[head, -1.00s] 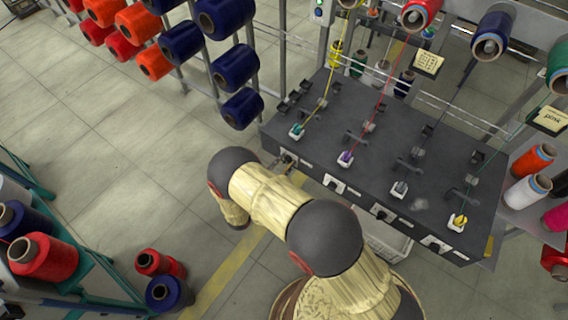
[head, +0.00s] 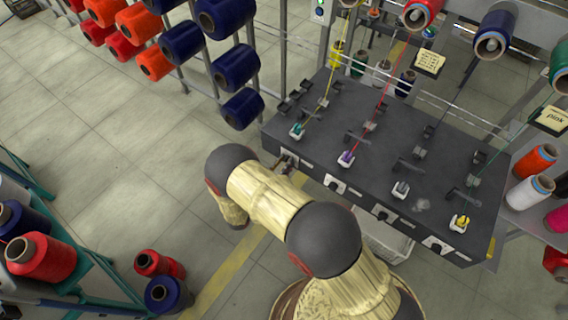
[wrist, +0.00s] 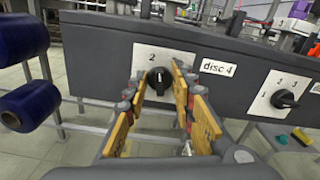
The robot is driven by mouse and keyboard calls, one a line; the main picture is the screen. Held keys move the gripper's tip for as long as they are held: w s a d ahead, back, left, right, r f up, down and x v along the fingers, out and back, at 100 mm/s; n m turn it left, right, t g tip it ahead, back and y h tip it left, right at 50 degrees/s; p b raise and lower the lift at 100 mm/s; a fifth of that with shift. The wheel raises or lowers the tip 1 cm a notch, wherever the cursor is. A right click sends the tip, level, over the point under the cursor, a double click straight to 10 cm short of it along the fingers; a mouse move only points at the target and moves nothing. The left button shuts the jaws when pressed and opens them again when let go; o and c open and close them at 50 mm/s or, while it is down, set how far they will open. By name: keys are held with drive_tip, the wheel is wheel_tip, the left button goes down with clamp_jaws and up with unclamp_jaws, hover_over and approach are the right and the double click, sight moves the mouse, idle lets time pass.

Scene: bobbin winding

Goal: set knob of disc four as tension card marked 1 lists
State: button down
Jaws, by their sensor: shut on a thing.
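In the wrist view a black knob (wrist: 158,85) with a pale mark sits on a white plate (wrist: 150,58). A 2 is printed above it; other numbers on this plate are hidden by my fingers or not readable. The label beside it (wrist: 218,68) reads "disc 4". My gripper (wrist: 160,82) has its yellow-padded fingers on both sides of the knob and is shut on it. In the head view my arm reaches the left end of the dark machine's front. A yellow card (head: 429,62) hangs at the back; its writing is too small to read.
Another plate with a black knob (wrist: 284,98) is to the right in the wrist view. A card reading "pink" (head: 552,119) is at the right. A rack of blue spools (head: 243,108) stands left of the machine. Red spools (head: 42,257) stand at lower left.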

drive_tip(key=shift+n, duration=1.6)
drive_tip(key=shift+w, duration=0.1)
drive_tip(key=c, duration=1.5)
unclamp_jaws()
drive_tip(key=v, duration=1.2)
drive_tip(key=shift+a, duration=0.1)
